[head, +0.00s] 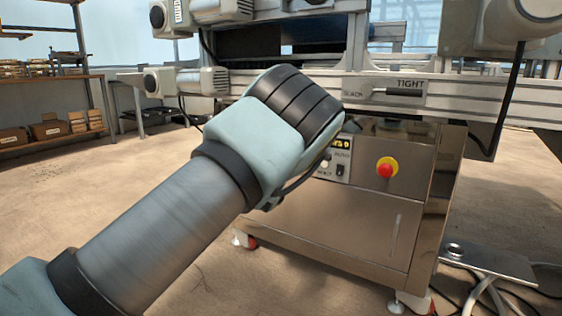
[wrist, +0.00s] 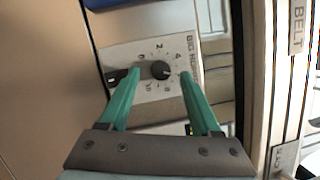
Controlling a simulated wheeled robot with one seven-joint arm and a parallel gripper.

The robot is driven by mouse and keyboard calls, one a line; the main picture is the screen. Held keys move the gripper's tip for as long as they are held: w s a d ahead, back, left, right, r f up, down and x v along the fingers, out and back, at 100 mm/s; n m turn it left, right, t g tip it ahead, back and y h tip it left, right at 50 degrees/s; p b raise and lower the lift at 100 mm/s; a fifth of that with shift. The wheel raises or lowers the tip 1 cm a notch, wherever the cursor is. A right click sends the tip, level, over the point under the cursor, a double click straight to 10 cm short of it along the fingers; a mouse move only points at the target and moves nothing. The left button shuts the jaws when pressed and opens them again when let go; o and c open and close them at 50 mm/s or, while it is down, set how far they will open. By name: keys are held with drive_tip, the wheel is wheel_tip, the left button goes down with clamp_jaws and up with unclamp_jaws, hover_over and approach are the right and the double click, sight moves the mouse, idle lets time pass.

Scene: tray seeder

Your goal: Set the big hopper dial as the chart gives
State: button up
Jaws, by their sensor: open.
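The big hopper dial (wrist: 160,70) is a dark round knob on a pale plate (wrist: 125,52) in the wrist view. Numbers ring it, with 0, 2, 4, 8 and 10 showing; the 6 side is partly behind the right finger. The plate's edge reads "BIG HOPP…". A small pale mark seems to be on the knob's right side, but its exact reading is unclear. My gripper (wrist: 160,75) is open, its green fingers on either side of the knob, apparently not touching it. In the head view my arm hides the gripper and dial. No chart shows.
A dark switch (wrist: 118,76) sits left of the dial. In the head view, a red stop button (head: 386,169) and an amber display (head: 341,143) are on the steel cabinet (head: 350,215). A SLACK/TIGHT lever (head: 402,92) is above. Cables (head: 487,290) lie at right.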

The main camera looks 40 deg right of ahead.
drive_tip(key=p+v, duration=0.2)
drive_tip(key=v, duration=0.7)
drive_tip(key=w+a+f+n+t+y+p, duration=0.1)
drive_tip(key=w+a+n+t+y+p, duration=0.1)
drive_tip(key=w+a+n+y, duration=1)
drive_tip(key=w+a+f+n+g+p, duration=0.1)
drive_tip(key=w+a+n, duration=0.2)
drive_tip(key=a, duration=0.7)
drive_tip(key=w+a+n+g, duration=0.1)
drive_tip(key=w+a+n, duration=0.1)
drive_tip(key=a, duration=0.8)
drive_tip(key=s+a+n+g+y+p, duration=0.1)
drive_tip(key=s+a+n+g, duration=0.15)
drive_tip(key=a, duration=0.45)
drive_tip(key=s+a+n+g+y, duration=0.1)
drive_tip(key=s+a+n+y, duration=0.1)
drive_tip(key=a+n, duration=0.3)
drive_tip(key=s+a+r+n+g+y+p, duration=0.1)
drive_tip(key=s+a+r+n+g, duration=0.15)
drive_tip(key=s+a, duration=0.55)
drive_tip(key=s+a+r+n+g+p, duration=0.1)
drive_tip(key=s+a+r+n+g, duration=0.2)
drive_tip(key=s+a, duration=0.45)
wheel_tip(320, 180, up, 37)
drive_tip(key=n+p, duration=0.1)
drive_tip(key=p, duration=3.7)
drive_tip(key=shift+a, duration=0.2)
